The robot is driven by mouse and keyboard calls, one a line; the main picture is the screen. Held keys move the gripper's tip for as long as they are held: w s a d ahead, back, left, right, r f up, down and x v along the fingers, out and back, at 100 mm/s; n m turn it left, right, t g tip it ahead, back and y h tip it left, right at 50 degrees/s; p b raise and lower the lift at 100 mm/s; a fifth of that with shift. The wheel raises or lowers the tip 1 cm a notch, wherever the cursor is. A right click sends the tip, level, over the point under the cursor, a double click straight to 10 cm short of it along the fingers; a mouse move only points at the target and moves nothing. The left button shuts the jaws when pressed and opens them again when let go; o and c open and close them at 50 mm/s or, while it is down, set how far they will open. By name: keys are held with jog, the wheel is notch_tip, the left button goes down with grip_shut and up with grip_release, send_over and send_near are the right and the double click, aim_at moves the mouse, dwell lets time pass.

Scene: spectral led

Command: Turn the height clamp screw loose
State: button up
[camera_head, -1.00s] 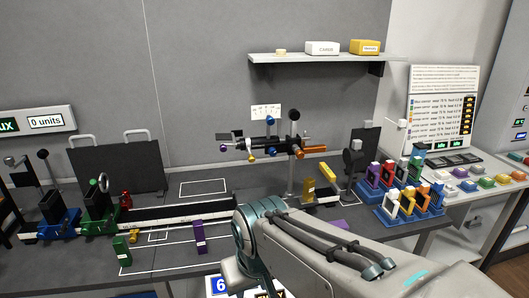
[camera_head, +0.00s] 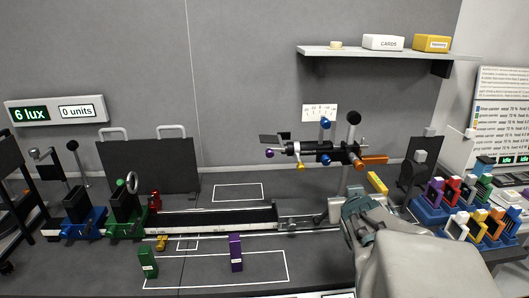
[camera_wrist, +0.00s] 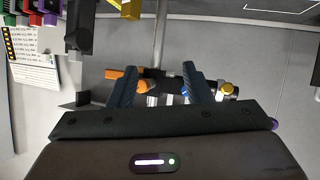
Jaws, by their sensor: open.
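A black instrument barrel (camera_head: 335,152) is mounted on an upright metal post (camera_head: 345,180) at the back of the bench. It carries blue (camera_head: 325,124), yellow (camera_head: 301,166) and orange (camera_head: 372,159) knobs; I cannot tell which one is the height clamp screw. In the wrist view, my gripper (camera_wrist: 160,74) is open, its two dark fingers pointing at the barrel. The orange part (camera_wrist: 132,85) shows beside and partly behind the left finger, and the yellow knob (camera_wrist: 228,88) lies beyond the right finger. No grip on any knob shows.
A long rail (camera_head: 190,222) with blue (camera_head: 78,215) and green (camera_head: 125,215) holders runs along the bench. Coloured filter frames (camera_head: 470,205) stand at the right. A shelf (camera_head: 375,53) hangs above. Purple (camera_head: 236,253) and green (camera_head: 148,262) blocks stand at the front.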

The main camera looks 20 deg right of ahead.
aim_at(360, 168)
jog(key=shift+s+d+r+n+t+y+b, duration=1.05)
jog(key=shift+s+d+t+b, duration=0.4)
jog(key=shift+s+d+t, duration=1.5)
jog(key=shift+t, duration=0.35)
jog(key=p+x, duration=0.1)
jog(key=x, duration=0.3)
jog(key=p+x, duration=0.2)
jog(key=x, duration=0.3)
jog(key=a+p+x, duration=0.1)
jog(key=x, duration=0.4)
jog(key=shift+w+a, duration=0.15)
jog(key=shift+r, duration=0.1)
grip_shut()
